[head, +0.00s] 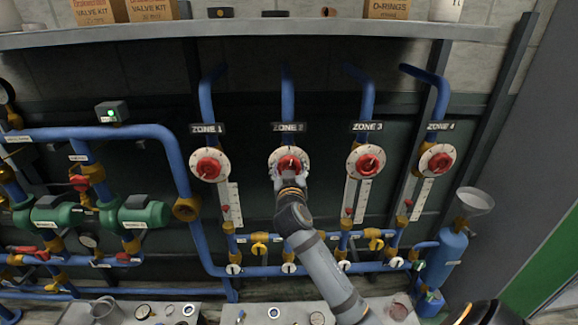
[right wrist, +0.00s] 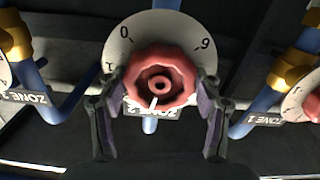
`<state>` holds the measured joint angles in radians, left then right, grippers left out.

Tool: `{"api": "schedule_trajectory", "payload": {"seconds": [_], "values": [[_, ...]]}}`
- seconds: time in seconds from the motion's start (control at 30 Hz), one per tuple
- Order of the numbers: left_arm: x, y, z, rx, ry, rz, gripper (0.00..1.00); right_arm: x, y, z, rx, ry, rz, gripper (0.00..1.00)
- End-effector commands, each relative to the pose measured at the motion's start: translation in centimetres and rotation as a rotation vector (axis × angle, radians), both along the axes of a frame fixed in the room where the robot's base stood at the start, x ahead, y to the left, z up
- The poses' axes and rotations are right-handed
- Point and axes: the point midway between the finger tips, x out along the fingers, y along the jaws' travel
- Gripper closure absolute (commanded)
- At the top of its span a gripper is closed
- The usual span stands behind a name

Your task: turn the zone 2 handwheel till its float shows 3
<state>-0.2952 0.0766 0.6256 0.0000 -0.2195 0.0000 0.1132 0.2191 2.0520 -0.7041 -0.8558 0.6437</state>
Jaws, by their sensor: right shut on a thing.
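The zone 2 handwheel (head: 289,161) is a red knob on a round white dial, under its ZONE 2 label (head: 289,127) in the head view. My right gripper (head: 289,174) reaches it from below. In the right wrist view, the red handwheel (right wrist: 160,62) sits between the two fingers of the gripper (right wrist: 160,90), which are shut on its sides. A white mark shows on the wheel's lower rim, and the white dial (right wrist: 120,42) bears printed numbers. The zone 2 float and its scale are hidden behind my right arm, so I cannot read them. My left gripper is not in view.
Similar handwheels for zone 1 (head: 208,167), zone 3 (head: 367,162) and zone 4 (head: 438,161) stand close on either side. Blue pipes (head: 180,160) and yellow valves (head: 259,243) surround them. A shelf (head: 250,28) with boxes runs above. A blue cylinder (head: 445,258) stands at right.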

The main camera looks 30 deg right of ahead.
Motion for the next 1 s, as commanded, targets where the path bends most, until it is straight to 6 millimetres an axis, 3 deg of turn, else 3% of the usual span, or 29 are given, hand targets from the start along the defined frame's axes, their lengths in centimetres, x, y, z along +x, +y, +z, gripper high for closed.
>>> {"api": "schedule_trajectory", "payload": {"seconds": [1.0], "values": [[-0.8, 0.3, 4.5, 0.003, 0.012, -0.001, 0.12, 0.1, 0.1, -0.1, -0.752, 0.467, -0.001, 0.67]]}}
